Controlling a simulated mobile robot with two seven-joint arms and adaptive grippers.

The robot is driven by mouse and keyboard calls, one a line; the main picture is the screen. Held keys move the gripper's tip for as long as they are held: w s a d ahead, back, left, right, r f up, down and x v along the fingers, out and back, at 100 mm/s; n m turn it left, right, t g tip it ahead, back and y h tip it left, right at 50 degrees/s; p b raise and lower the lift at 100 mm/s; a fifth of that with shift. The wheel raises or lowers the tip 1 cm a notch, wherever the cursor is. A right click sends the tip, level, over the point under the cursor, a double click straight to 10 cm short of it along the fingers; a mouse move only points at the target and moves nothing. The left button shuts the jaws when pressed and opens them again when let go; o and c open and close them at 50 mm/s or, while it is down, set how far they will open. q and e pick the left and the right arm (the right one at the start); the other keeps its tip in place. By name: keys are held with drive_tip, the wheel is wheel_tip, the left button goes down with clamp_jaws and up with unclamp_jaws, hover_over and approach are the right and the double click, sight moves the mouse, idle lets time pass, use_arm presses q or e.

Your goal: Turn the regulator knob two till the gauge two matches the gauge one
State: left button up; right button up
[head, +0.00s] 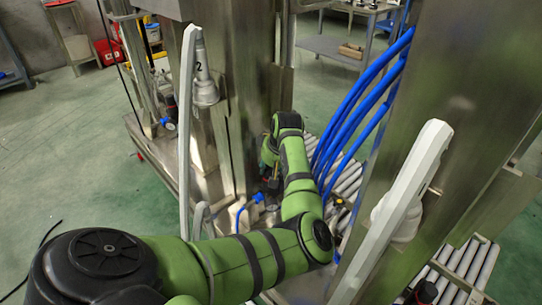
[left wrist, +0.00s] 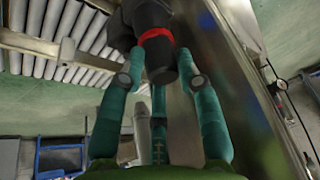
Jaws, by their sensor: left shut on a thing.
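A black regulator knob (left wrist: 160,58) with a red ring shows at the top middle of the left wrist view. The teal fingers of my left gripper (left wrist: 162,76) are on both sides of it, shut on it. In the head view my green left arm reaches in from the lower left, and my left gripper (head: 271,184) is low beside the steel column, small and partly hidden by the arm. A small round white dial (left wrist: 281,84), perhaps a gauge, is at the right of the left wrist view; its reading is too small to tell. My right gripper is not in view.
Blue hoses (head: 357,105) hang near the right steel column (head: 455,110). Pale bars (head: 186,130) stand in front. Rollers (head: 345,180) lie low between the columns. Green floor (head: 80,180) is open at left.

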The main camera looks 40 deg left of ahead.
use_arm(q)
drive_tip(key=shift+a+r, duration=0.2)
drive_tip(key=shift+a, duration=0.2)
drive_tip(key=o, duration=1.1)
drive_tip(key=shift+s+f, duration=0.1)
drive_tip(key=shift+d+r, duration=0.25)
drive_tip(key=shift+r, duration=0.05)
drive_tip(key=v, duration=1.1)
drive_tip(key=shift+r, duration=0.15)
drive_tip(key=shift+s, duration=0.15)
